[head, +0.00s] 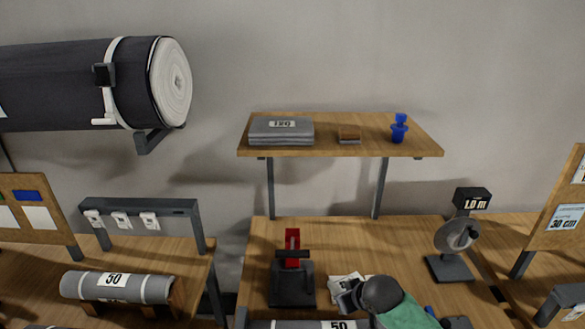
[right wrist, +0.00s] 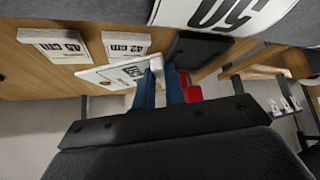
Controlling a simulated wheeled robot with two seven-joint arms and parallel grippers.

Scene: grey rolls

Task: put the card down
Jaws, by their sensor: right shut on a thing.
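My right gripper (head: 352,297) is low over the table at the front, beside the black stand. It is shut on a white card (right wrist: 118,75), seen in the right wrist view between the blue fingers (right wrist: 160,78). The card has dark print that I cannot read fully, and it lies near the wooden surface; I cannot tell whether it touches. Two other white cards lie on the wood, one marked 45 cm (right wrist: 55,46) and one marked 42 cm (right wrist: 126,45). In the head view white cards (head: 346,284) show beside the gripper, partly hidden by it. My left gripper is out of view.
A black stand with a red part (head: 292,250) is left of the gripper. A grey roll marked 50 (head: 290,324) lies at the front edge. A shelf (head: 370,148) is above the table (head: 385,240).

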